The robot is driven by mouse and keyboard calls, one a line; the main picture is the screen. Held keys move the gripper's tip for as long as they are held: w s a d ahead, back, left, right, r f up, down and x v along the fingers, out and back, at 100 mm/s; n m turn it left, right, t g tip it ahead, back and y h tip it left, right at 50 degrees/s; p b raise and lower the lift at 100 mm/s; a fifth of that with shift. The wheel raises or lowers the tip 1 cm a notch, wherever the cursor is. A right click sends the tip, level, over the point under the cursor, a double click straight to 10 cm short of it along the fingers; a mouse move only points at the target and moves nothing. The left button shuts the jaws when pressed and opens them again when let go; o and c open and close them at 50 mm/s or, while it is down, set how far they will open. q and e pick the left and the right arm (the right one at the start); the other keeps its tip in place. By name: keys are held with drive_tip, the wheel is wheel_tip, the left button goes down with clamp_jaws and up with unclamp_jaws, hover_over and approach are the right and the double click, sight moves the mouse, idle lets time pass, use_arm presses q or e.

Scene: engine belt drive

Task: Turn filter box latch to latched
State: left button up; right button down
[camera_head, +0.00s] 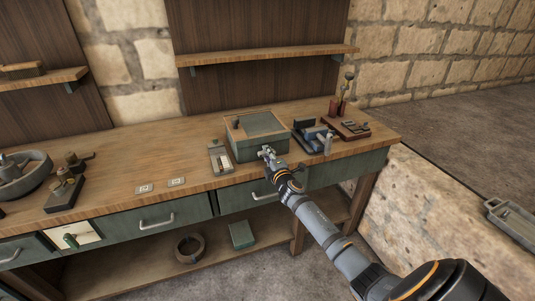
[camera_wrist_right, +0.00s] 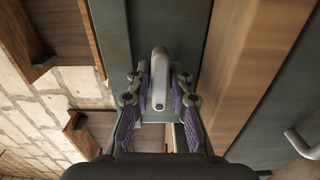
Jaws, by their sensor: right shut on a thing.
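The filter box (camera_head: 262,145) is a green box with a wood-rimmed top, standing on the workbench. My right gripper (camera_head: 267,153) is at its front face. In the right wrist view, the latch (camera_wrist_right: 159,70) is a pale grey rounded lever on a dark green face (camera_wrist_right: 119,60). It lies lengthwise between the fingers of my right gripper (camera_wrist_right: 159,90), which is shut on it with a purple pad on either side. My left gripper is out of view.
A small tray-like part (camera_head: 221,160) lies left of the box. A dark blue-grey device (camera_head: 312,135) and a wooden stand (camera_head: 349,129) are on its right. A shelf (camera_head: 270,56) hangs above.

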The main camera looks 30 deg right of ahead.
drive_tip(key=shift+f, duration=0.1)
idle(0.5)
drive_tip(key=c, duration=1.3)
unclamp_jaws()
drive_tip(key=shift+s+a, duration=0.1)
drive_tip(key=shift+s, duration=0.15)
drive_tip(key=v, duration=1.1)
drive_tip(key=shift+s, duration=0.25)
drive_tip(key=shift+a, duration=0.15)
